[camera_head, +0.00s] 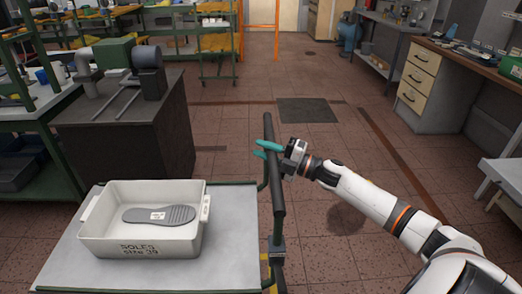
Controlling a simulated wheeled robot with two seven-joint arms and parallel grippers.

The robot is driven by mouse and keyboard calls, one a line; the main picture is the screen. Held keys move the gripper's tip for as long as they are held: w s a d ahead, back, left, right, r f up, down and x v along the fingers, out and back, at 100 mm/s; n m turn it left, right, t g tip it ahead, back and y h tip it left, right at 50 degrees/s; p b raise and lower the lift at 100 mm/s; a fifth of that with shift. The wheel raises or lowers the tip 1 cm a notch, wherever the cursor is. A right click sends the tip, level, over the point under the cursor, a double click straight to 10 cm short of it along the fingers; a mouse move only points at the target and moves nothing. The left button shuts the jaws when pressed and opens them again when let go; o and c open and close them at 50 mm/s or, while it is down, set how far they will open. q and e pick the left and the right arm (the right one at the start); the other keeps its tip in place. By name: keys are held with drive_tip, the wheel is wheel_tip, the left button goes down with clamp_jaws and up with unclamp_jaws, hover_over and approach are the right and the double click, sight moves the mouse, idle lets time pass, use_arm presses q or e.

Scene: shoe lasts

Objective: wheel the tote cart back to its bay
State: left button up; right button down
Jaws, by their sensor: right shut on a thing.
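The tote cart (230,256) stands close in front of me at the lower left, with a grey top and a dark green frame. A white tote (162,248) marked "SOLES" sits on it, holding a grey shoe sole (160,215). The cart's dark push bar (275,180) runs along its right side. My right gripper (268,149), with teal fingers, is shut on the bar near its far end. My left gripper is out of view. I cannot tell which floor area is the cart's bay.
A dark cabinet with a machine (125,130) stands just beyond the cart at left. A dark mat (306,110) lies on the tiled floor ahead. Drawers and benches (430,85) line the right. A green rack (217,50) stands at the back. The middle aisle is clear.

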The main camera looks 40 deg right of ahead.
drive_tip(key=c, duration=1.4)
unclamp_jaws()
drive_tip(key=shift+s+d+f, duration=0.15)
drive_tip(key=shift+d, duration=0.25)
drive_tip(key=shift+o, duration=1.2)
drive_tip(key=shift+s+d, duration=0.35)
drive_tip(key=shift+d, duration=0.05)
drive_tip(key=shift+w+a, duration=0.15)
drive_tip(key=shift+a, duration=0.1)
drive_tip(key=shift+s+d, duration=0.15)
drive_tip(key=shift+s, duration=0.15)
drive_tip(key=v, duration=1.1)
drive_tip(key=shift+s+d+b, duration=0.25)
drive_tip(key=shift+b, duration=0.2)
drive_tip(key=shift+f, duration=0.1)
